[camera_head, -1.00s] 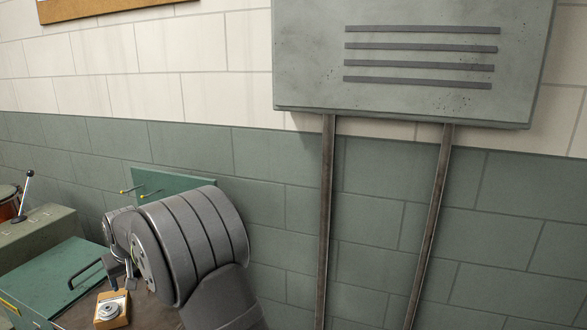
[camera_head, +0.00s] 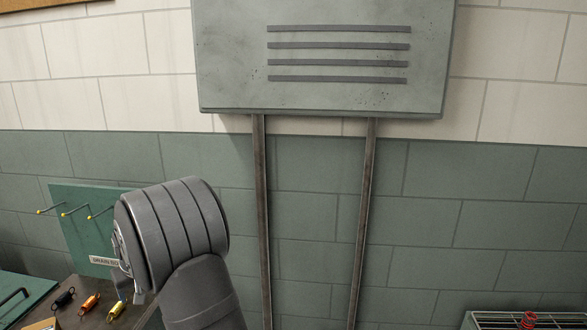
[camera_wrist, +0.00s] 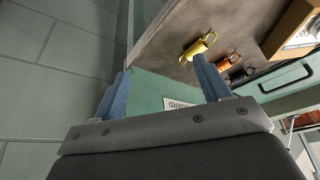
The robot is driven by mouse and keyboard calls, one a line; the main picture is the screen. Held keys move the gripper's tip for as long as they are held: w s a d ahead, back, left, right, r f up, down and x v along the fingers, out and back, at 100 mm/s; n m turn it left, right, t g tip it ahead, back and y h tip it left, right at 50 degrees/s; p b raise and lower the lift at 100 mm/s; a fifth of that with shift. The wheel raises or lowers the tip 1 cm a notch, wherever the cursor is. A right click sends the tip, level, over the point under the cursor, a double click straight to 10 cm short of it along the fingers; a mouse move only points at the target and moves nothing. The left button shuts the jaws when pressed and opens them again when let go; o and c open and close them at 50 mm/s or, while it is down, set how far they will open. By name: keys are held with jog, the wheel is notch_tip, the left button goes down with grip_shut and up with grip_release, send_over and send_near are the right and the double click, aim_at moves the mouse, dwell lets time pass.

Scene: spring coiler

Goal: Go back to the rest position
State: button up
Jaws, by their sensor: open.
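My gripper (camera_wrist: 160,88) is open and empty in the wrist view, with its two blue fingers spread wide. One fingertip lies close to a yellow spring (camera_wrist: 198,46) in the picture; I cannot tell whether they touch. In the head view my grey arm hides most of the gripper, at the lower left. The yellow spring (camera_head: 117,310), an orange spring (camera_head: 89,304) and a black spring (camera_head: 64,299) lie in a row on the dark bench top (camera_head: 140,316).
A green board (camera_head: 85,215) with yellow-tipped hooks stands behind the springs. A grey vented box (camera_head: 330,90) hangs on the wall above two vertical conduits (camera_head: 262,220). A wire rack (camera_head: 490,318) with a red spring (camera_head: 527,320) shows at the bottom right.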

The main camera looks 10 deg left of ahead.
jog(key=w+d+f+m, duration=0.1)
jog(key=w+d+f, duration=0.2)
jog(key=d, duration=0.3)
jog(key=w+d+f+m+t+h, duration=0.1)
jog(key=w+d+f+m, duration=0.15)
jog(key=d, duration=0.35)
jog(key=w+d+f, duration=0.3)
jog(key=w+d, duration=0.1)
jog(key=d, duration=0.2)
jog(key=d+f+m+h, duration=0.1)
jog(key=d+f+m, duration=0.1)
jog(key=d, duration=0.9)
jog(key=w+d+f+m, duration=0.1)
jog(key=d+f, duration=0.3)
jog(key=d, duration=0.7)
jog(key=shift+m+t+h, duration=0.3)
jog(key=shift+m+h, duration=0.1)
jog(key=shift+m, duration=0.35)
